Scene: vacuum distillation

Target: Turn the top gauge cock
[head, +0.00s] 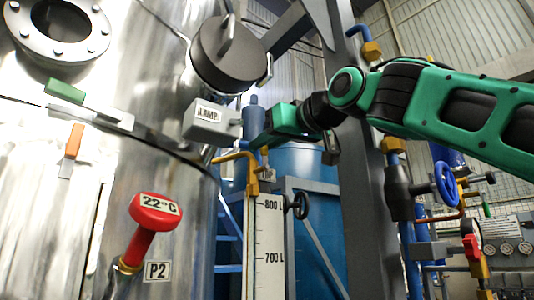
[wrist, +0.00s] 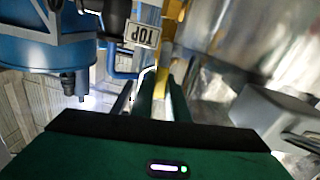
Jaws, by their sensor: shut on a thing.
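The top gauge cock (head: 252,182) is a brass-yellow fitting at the upper end of the white level gauge (head: 269,240), with a bent yellow pipe or lever reaching left. My gripper (head: 257,146) is just above it in the head view, fingers pointing down-left. In the wrist view the two dark green fingers of my gripper (wrist: 161,80) are close together, with the yellow part of the cock (wrist: 179,102) between and beyond them. The gripper is shut on the cock's handle; the exact contact is partly hidden by the fingers. A TOP label (wrist: 142,35) is beside it.
A grey LAMP box (head: 211,121) and a large steel vessel (head: 60,220) stand close left of my gripper. A black handwheel (head: 299,205) is below right. A blue tank (head: 310,165) stands behind. A red 22°C thermometer (head: 155,212) sticks out at lower left.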

